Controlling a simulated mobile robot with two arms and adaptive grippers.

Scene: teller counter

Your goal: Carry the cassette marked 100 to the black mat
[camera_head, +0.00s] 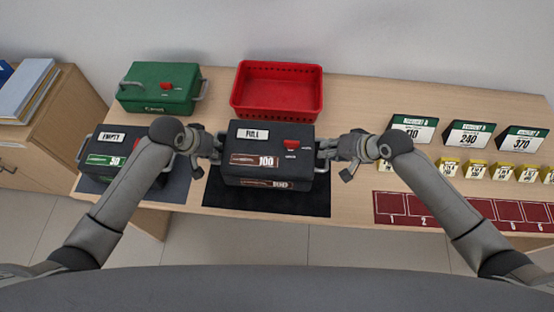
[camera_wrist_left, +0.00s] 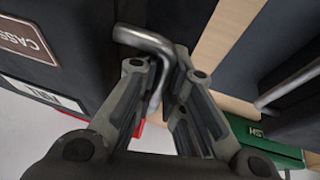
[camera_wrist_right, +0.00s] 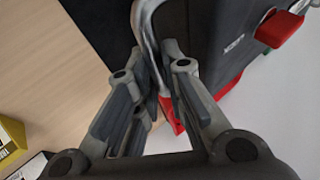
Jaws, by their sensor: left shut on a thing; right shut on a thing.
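The black cassette marked 100 (camera_head: 268,135) has a FULL label and a red latch on top. It is over the black mat (camera_head: 268,200), whose front part shows below it; I cannot tell whether it touches the mat. My left gripper (camera_head: 217,147) is shut on its left handle, a bent metal bar (camera_wrist_left: 150,42) in the left wrist view. My right gripper (camera_head: 325,148) is shut on its right handle, which shows in the right wrist view (camera_wrist_right: 147,30). The cassette looks about level.
A dark cassette marked 50 (camera_head: 105,160) with an EMPTY label stands on a grey mat at left, partly behind my left arm. A green cassette (camera_head: 160,85) and a red tray (camera_head: 277,92) are behind. Account signs (camera_head: 467,134), yellow tags and a red numbered strip (camera_head: 407,210) lie right.

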